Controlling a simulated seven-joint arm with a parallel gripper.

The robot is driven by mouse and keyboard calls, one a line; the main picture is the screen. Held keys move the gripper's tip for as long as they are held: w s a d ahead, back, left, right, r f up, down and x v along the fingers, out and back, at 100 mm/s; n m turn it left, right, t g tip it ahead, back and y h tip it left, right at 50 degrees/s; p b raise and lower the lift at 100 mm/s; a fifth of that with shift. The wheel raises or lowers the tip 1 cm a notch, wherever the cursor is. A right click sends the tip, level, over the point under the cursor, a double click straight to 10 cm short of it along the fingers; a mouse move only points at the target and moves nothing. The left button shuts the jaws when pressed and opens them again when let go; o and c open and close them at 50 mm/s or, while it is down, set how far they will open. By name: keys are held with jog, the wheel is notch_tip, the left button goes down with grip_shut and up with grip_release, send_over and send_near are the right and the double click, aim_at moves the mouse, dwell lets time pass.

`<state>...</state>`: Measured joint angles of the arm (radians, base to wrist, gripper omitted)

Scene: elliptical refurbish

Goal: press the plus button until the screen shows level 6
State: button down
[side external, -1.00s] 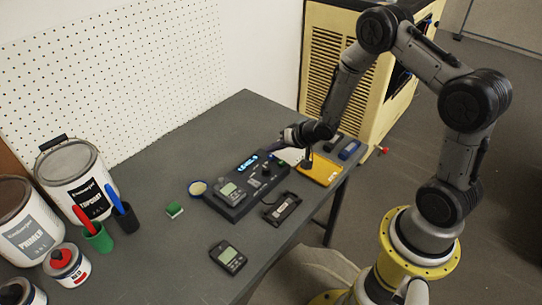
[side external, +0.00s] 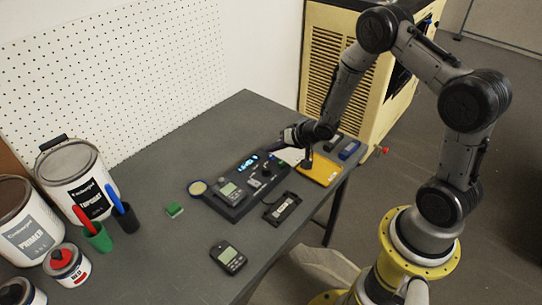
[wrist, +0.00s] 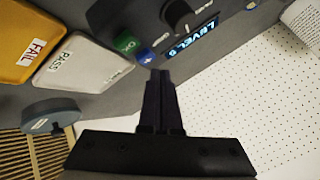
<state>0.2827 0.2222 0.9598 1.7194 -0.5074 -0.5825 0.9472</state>
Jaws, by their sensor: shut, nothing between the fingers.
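The dark control unit (side external: 222,207) lies on the bench. Its lit screen (wrist: 190,40) reads "LEVEL" with a digit that looks like 5 or 6; I cannot tell which. The screen also glows in the side view (side external: 248,163), too small to read. The blue plus button (wrist: 147,57) sits beside a green button (wrist: 127,43) and the screen. My gripper (wrist: 160,73) is shut and empty, its tips just beside the plus button. I cannot tell whether they touch it. In the side view my gripper (side external: 275,148) is over the unit's far end.
A black knob (wrist: 178,14) stands on the unit near the screen. A yellow FAIL tray (wrist: 32,52) and a pale PASS tray (wrist: 78,72) lie close by. A handheld meter (side external: 228,256) and paint cans (side external: 78,180) are on the bench. A white pegboard (side external: 120,70) rises behind.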

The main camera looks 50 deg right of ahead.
jog(key=shift+f, duration=0.15)
jog(key=shift+f, duration=0.3)
jog(key=shift+f, duration=0.45)
dwell(1.2)
jog(key=shift+r, duration=0.85)
jog(key=shift+r, duration=2.55)
